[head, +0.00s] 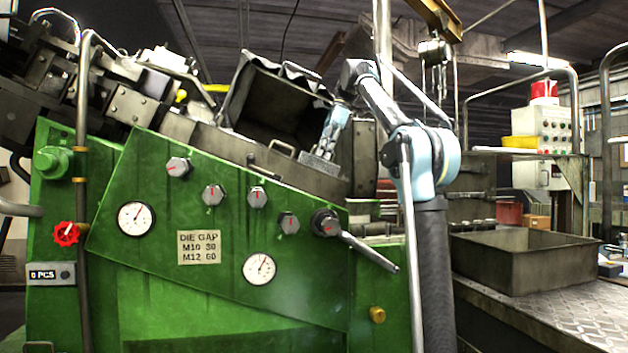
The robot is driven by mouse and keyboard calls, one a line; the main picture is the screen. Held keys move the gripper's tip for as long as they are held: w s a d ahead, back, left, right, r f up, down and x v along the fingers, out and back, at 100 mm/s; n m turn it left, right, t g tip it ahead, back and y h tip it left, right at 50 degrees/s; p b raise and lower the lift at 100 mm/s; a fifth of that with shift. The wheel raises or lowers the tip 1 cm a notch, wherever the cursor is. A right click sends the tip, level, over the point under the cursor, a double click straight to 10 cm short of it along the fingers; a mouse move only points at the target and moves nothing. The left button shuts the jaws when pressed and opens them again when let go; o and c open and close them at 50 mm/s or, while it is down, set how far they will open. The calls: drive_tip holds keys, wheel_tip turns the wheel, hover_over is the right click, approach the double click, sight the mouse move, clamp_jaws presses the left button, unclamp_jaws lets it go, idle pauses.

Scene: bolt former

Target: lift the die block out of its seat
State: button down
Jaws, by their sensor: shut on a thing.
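My gripper (324,148) points down into the open top of the green machine (150,270), in front of the raised dark hood. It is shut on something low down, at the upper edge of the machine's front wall. The seat is also hidden behind the wall. I cannot tell whether the block is in its seat or lifted.
The raised hood (275,105) stands close beside my gripper at left. A lever (365,250) and several knobs stick out from the front panel. A metal bin (525,262) stands on a tread-plate platform at right. A hoist hook (434,52) hangs above my arm.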

drive_tip(key=shift+d+r, duration=0.1)
drive_tip(key=shift+r, duration=0.15)
drive_tip(key=shift+d+r, duration=0.1)
drive_tip(key=shift+r, duration=0.2)
drive_tip(key=shift+d+r, duration=0.1)
drive_tip(key=shift+r, duration=0.2)
idle(0.3)
drive_tip(key=s+d+r+h, duration=0.1)
drive_tip(key=s+r+h, duration=0.1)
drive_tip(key=s, duration=0.2)
drive_tip(key=s+d+r+t+h, duration=0.1)
drive_tip(key=s+r+h, duration=0.1)
drive_tip(key=s, duration=0.3)
drive_tip(key=shift+s+d+r, duration=0.25)
drive_tip(key=shift+d+r, duration=0.15)
drive_tip(key=shift+r, duration=0.1)
idle(0.9)
